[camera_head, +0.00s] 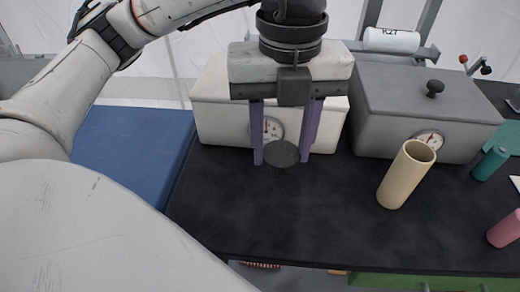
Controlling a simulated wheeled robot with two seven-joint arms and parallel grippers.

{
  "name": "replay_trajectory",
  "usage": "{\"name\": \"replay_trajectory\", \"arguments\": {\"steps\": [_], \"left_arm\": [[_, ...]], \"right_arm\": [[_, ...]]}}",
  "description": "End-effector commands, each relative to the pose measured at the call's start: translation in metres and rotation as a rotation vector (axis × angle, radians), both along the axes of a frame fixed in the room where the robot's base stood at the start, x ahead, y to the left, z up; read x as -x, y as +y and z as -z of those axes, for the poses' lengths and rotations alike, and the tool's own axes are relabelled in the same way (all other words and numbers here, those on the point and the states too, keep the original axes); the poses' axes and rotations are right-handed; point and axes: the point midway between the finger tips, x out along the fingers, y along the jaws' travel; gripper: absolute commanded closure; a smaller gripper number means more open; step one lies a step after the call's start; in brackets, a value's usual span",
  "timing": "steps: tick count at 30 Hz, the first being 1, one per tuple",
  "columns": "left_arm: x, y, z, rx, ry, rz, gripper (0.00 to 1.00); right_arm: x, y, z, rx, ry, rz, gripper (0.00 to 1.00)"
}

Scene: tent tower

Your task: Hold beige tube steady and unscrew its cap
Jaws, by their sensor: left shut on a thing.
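The beige tube (402,178) stands on the dark tabletop at the right, slightly tilted in the picture, with its open top facing up and no cap on it. My left gripper (281,150) is above the table to the left of the tube. Its two purple fingers are shut on a dark grey round cap (281,154). The cap is clear of the tube, in front of the white box. My right gripper is not in view.
A white box (222,112) and a grey box (385,108), each with a dial, stand behind. A teal tube (489,163) and a pink tube (505,230) are at the right. The dark tabletop (290,220) is clear in front. A blue surface (130,160) lies left.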

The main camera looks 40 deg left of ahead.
Motion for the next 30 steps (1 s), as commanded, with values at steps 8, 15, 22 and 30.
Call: {"name": "replay_trajectory", "arguments": {"steps": [8,15,22,30], "left_arm": [[0.003,0.0,0.01,-0.004,0.002,-0.188,0.84],[0.003,0.0,0.051,-0.003,0.002,-0.189,0.84],[0.003,0.0,0.07,-0.002,0.002,-0.187,0.84],[0.002,0.0,0.097,-0.002,-0.001,-0.188,0.84]], "right_arm": [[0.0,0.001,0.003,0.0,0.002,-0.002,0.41],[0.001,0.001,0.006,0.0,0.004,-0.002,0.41],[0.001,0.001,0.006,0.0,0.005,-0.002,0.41],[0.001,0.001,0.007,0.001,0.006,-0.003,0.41]]}}
